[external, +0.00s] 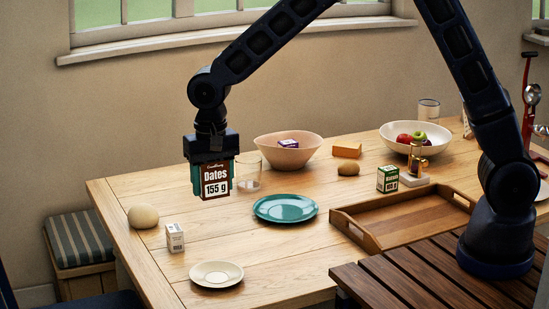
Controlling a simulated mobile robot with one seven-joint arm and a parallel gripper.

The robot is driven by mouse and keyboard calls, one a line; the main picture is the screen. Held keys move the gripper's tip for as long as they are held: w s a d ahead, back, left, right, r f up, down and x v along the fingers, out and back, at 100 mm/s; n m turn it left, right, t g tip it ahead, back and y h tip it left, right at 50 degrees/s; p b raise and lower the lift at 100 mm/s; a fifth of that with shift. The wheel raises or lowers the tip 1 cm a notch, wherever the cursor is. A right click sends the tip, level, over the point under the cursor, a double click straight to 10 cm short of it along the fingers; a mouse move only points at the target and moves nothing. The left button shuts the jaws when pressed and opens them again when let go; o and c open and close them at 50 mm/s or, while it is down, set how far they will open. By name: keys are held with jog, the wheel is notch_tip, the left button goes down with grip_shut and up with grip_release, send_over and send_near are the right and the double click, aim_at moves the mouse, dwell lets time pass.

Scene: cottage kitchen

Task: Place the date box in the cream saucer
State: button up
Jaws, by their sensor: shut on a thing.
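The date box (216,183) is dark brown-red with a white label reading "Dates 155 g". My gripper (212,162) points down and is shut on the box, with a finger at each side of it. The box hangs upright above the table, in front of a clear glass. The cream saucer (217,274) lies flat and empty near the table's front edge, lower in the picture than the box. The box and the saucer are apart.
A small white box (175,238) and a round bun (143,216) stand left of the saucer. A teal plate (285,208), a glass (248,172), a pink bowl (288,150) and a wooden tray (400,212) are to the right. Bare table lies between saucer and plate.

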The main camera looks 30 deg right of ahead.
jog(key=shift+s+a+f, duration=0.15)
jog(key=shift+f, duration=0.15)
notch_tip(320, 180, down, 19)
jog(key=shift+f, duration=0.15)
dwell(0.3)
jog(key=shift+f, duration=0.35)
jog(key=o, duration=1.1)
notch_tip(320, 180, up, 13)
jog(key=shift+f, duration=0.1)
